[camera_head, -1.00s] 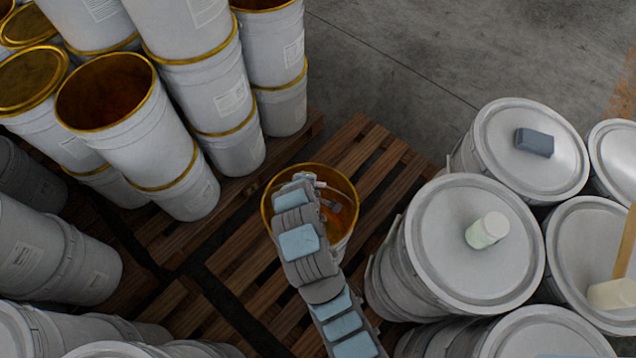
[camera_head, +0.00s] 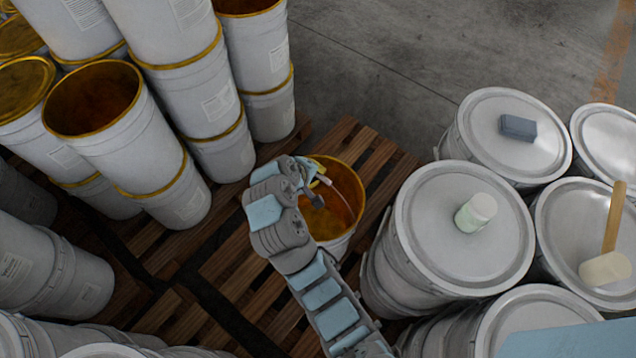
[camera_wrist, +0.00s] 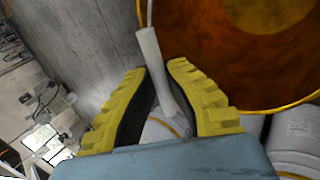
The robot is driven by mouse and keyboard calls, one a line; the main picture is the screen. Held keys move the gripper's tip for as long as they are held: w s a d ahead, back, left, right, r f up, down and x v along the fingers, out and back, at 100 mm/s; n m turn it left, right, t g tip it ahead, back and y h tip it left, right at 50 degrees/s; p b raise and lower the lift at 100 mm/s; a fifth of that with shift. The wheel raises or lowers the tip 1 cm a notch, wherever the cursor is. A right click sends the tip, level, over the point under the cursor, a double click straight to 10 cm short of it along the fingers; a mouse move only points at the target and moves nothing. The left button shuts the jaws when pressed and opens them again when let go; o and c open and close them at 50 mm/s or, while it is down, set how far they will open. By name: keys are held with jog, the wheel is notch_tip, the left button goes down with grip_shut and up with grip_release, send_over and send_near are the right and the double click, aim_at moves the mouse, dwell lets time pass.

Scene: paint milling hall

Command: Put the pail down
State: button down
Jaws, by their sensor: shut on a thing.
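The pail (camera_head: 334,212) is white with a gold rim and an amber inside, open at the top. It is over the wooden pallet (camera_head: 378,160) in the middle of the head view; whether its base touches the slats is hidden. My gripper (camera_head: 316,181) is at the pail's left rim, partly hidden by my arm. In the wrist view, my gripper's yellow-padded fingers (camera_wrist: 158,78) are shut on the pale grip of the pail's handle (camera_wrist: 151,50). The amber inside of the pail (camera_wrist: 245,50) fills the upper right there.
Stacked open white pails (camera_head: 125,125) stand to the left. Lidded drums (camera_head: 465,245) stand close on the right, bearing a blue-grey block (camera_head: 518,127), a pale green-white jar (camera_head: 476,212) and a mallet (camera_head: 606,262). Bare slats show behind the pail; open concrete floor (camera_head: 400,50) lies beyond.

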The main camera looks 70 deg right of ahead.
jog(key=w+d+f+b, duration=0.6)
jog(key=d+f, duration=0.2)
jog(key=f, duration=0.3)
jog(key=shift+w+d, duration=0.35)
jog(key=shift+d, duration=0.05)
jog(key=c, duration=1.3)
grip_release()
jog(key=shift+a+f+b, duration=0.2)
jog(key=shift+b, duration=0.1)
jog(key=shift+o, duration=0.3)
jog(key=p+v, duration=0.4)
jog(key=v, duration=0.8)
